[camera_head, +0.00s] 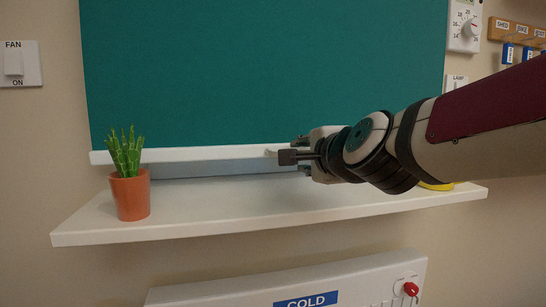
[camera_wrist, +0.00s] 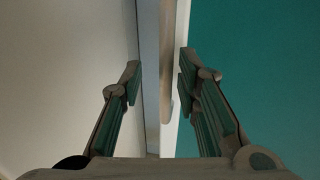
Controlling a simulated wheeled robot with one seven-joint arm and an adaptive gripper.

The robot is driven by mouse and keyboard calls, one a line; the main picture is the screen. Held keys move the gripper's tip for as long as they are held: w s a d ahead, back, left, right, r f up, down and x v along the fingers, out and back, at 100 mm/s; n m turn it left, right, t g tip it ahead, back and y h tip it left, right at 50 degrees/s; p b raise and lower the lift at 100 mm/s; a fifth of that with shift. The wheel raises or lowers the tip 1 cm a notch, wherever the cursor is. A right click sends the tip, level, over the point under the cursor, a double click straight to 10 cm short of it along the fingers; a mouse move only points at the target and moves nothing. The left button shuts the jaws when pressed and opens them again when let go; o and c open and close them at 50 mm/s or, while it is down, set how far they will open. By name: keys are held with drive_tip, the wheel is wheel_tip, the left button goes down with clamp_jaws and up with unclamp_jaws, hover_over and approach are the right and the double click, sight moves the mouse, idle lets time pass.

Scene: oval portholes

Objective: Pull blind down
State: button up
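The teal blind (camera_head: 260,70) hangs most of the way down the window. Its white bottom bar (camera_head: 200,154) is a little above the white sill, with a narrow grey-blue strip showing below. A small pale tab (camera_head: 271,153) sticks out from the bar beside my gripper (camera_head: 294,150). In the wrist view my gripper (camera_wrist: 158,65) has its fingers apart. The bar and a tan pull piece (camera_wrist: 167,75) lie between them, nearer the right finger. Contact with that finger cannot be told.
The white sill (camera_head: 250,209) runs below the bar. A potted green plant (camera_head: 130,190) stands at its left end, near the bar. A yellow object (camera_head: 437,186) is partly hidden behind my arm. A white panel marked COLD (camera_head: 290,290) is below the sill.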

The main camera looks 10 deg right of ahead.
drive_tip(key=v, duration=1.1)
drive_tip(key=shift+s+f, duration=0.1)
drive_tip(key=s+a+f+n+g+y, duration=0.1)
drive_tip(key=s+a+f+n+g, duration=0.1)
drive_tip(key=s+f+n+g, duration=0.4)
drive_tip(key=s+a+f+n+g+y, duration=0.1)
drive_tip(key=s+a+f+n, duration=0.25)
drive_tip(key=f, duration=0.45)
drive_tip(key=s+d+f+n+g+h, duration=0.1)
drive_tip(key=s+d+f+n+g, duration=0.3)
drive_tip(key=s, duration=0.4)
drive_tip(key=s+d+f+n+g+h, duration=0.1)
drive_tip(key=s+f+n+g, duration=0.35)
drive_tip(key=s, duration=0.35)
wheel_tip(320, 180, up, 28)
drive_tip(key=t+p, duration=0.4)
drive_tip(key=p, duration=2.3)
drive_tip(key=shift+d, duration=0.2)
